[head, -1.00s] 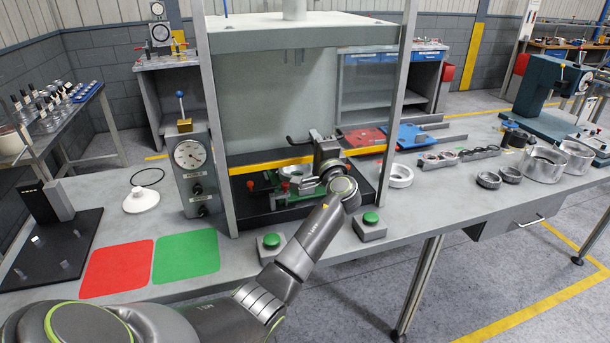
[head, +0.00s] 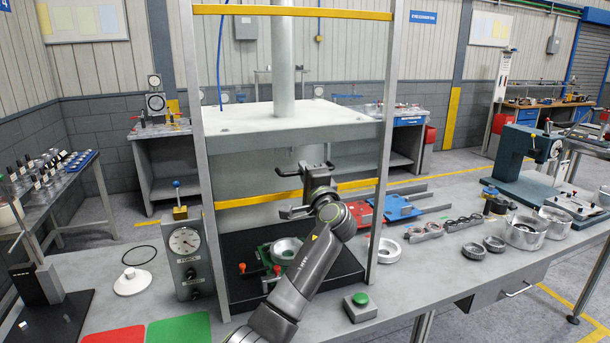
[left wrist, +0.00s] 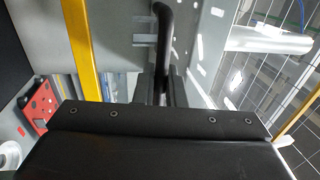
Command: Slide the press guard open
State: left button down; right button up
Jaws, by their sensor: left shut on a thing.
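The press guard is a clear panel with yellow bars; its lower yellow bar (head: 250,199) crosses the front of the press at mid-height and its upper yellow bar (head: 290,11) is near the top of the picture. A dark handle (head: 287,172) sits on the guard by the lower bar. My left gripper (head: 318,178) is shut on this handle, reaching up from the front. In the left wrist view, the dark curved handle (left wrist: 166,30) runs down between the fingers (left wrist: 164,85). My right gripper is not in view.
Under the guard, a green fixture with a metal ring (head: 285,250) stands on the black press base (head: 340,262). A gauge box (head: 188,255) is at left, a green button box (head: 360,306) in front. Grey press posts (head: 387,130) stand on both sides.

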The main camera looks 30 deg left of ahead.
pick_arm(q)
jog(key=c, duration=1.6)
grip_release()
jog(key=shift+a, duration=0.1)
jog(key=shift+b+v, duration=3.5)
jog(key=shift+v, duration=5.25)
